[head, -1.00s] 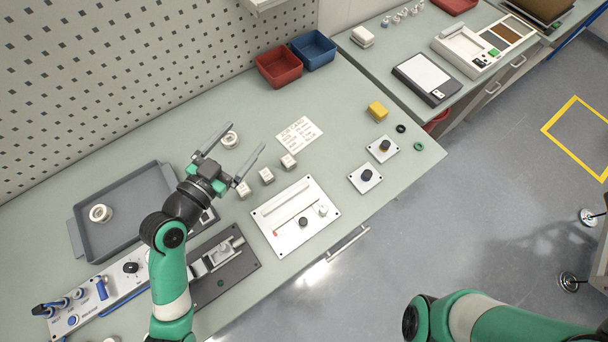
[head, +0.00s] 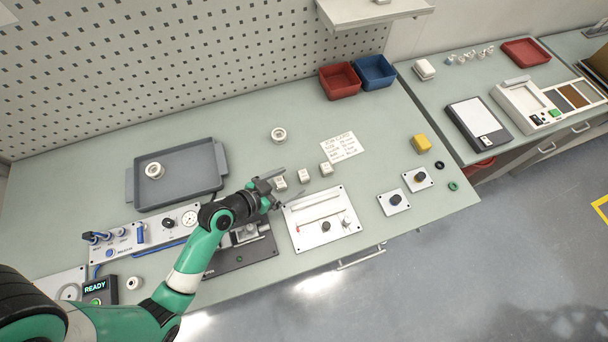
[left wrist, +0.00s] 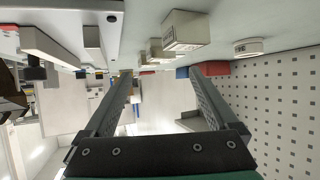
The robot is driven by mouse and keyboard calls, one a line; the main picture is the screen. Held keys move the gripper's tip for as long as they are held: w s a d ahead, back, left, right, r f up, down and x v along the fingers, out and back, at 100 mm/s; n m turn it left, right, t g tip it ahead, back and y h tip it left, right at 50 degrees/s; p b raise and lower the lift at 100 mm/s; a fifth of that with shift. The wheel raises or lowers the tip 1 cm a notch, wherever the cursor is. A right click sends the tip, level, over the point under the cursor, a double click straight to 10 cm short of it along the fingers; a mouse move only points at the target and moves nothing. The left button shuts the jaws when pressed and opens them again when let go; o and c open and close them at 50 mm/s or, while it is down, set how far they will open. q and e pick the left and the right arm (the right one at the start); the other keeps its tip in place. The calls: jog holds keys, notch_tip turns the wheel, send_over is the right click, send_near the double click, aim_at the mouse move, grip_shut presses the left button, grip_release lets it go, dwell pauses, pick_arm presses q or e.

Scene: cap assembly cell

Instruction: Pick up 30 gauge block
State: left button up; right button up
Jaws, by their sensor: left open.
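Three small white gauge blocks stand in a row on the bench in the head view: a left one (head: 280,184), a middle one (head: 303,176) and a right one (head: 326,169). Their markings are too small to read, so I cannot tell which is the 30. My left gripper (head: 289,181) is open and empty, with its fingers reaching toward the left block. In the left wrist view, the nearest block (left wrist: 187,32) shows above and beyond the open fingers (left wrist: 160,76), apart from them. My right gripper is out of view.
A white plate (head: 298,238) with a rod and knob lies just in front of the blocks. A job card (head: 342,146) and a white ring (head: 278,135) lie behind. A grey tray (head: 207,183) is at left; red (head: 340,82) and blue bins (head: 375,72) stand at the back.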

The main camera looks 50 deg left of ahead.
aim_at(302, 176)
pick_arm(q)
jog(key=x, duration=0.2)
jog(key=b+x, duration=0.1)
jog(key=x, duration=0.2)
jog(key=shift+f, duration=0.4)
jog(key=shift+w+f, duration=0.1)
jog(key=shift+w, duration=0.25)
grip_shut()
